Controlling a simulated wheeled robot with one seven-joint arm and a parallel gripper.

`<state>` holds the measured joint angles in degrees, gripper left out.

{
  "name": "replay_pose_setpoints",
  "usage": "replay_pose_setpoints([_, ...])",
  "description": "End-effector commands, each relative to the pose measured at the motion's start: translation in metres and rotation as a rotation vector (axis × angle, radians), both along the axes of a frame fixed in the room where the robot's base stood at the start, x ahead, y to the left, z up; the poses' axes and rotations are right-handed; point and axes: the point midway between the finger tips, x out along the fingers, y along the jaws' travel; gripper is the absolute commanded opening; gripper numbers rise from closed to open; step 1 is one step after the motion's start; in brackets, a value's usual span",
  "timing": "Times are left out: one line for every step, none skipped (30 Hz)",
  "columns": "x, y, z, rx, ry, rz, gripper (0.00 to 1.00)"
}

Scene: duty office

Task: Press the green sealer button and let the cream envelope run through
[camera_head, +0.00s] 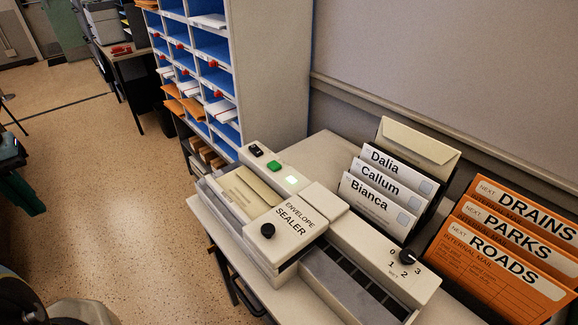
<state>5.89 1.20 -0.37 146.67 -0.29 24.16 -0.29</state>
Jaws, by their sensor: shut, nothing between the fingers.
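The envelope sealer (300,214) stands on a small table against the wall. Its green button (274,166) sits on the pale strip along its back, beside a small lit pale-green lamp (291,180). A cream envelope (243,196) lies in the sealer's left-hand tray, flat, with its right end at the sealer's labelled housing. Another cream envelope (418,148) stands upright in a rack behind the cards Dalia, Callum and Bianca. My gripper is not in view, and nothing is seen touching the button.
A black switch (256,150) and a black knob (267,231) are on the sealer, and a numbered dial (407,256) is at its right. Orange envelopes (492,268) stand at the right. A blue pigeonhole cabinet (262,70) rises behind. Open floor (110,190) lies left.

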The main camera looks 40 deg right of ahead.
Motion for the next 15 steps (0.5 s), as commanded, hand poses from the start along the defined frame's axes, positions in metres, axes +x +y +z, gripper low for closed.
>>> replay_pose_setpoints([0.000, 0.000, 0.000, 0.000, 0.000, 0.000, 0.00])
replay_pose_setpoints([0.000, 0.000, 0.000, 0.000, 0.000, 0.001, 0.00])
replay_pose_setpoints([0.000, 0.000, 0.000, 0.000, 0.000, 0.001, 0.00])
replay_pose_setpoints([0.000, 0.000, 0.000, 0.000, 0.000, 0.001, 0.00])
replay_pose_setpoints([0.000, 0.000, 0.000, 0.000, 0.000, 0.000, 0.00])
replay_pose_setpoints([0.001, 0.000, 0.000, 0.000, -0.001, 0.000, 0.00])
replay_pose_setpoints([0.002, -0.002, -0.001, 0.001, -0.004, -0.003, 0.00])
replay_pose_setpoints([0.005, -0.004, -0.001, 0.003, -0.010, -0.007, 0.00])
replay_pose_setpoints([0.010, -0.008, -0.003, 0.006, -0.024, -0.017, 0.00])
replay_pose_setpoints([0.015, -0.014, -0.004, 0.007, -0.036, -0.026, 0.00])
replay_pose_setpoints([0.022, -0.020, -0.006, 0.009, -0.054, -0.036, 0.00])
replay_pose_setpoints([0.032, -0.032, -0.009, 0.009, -0.081, -0.055, 0.00])
replay_pose_setpoints([0.041, -0.044, -0.011, 0.005, -0.107, -0.070, 0.00])
replay_pose_setpoints([0.050, -0.058, -0.013, 0.000, -0.134, -0.088, 0.00])
replay_pose_setpoints([0.061, -0.079, -0.015, -0.014, -0.173, -0.114, 0.00])
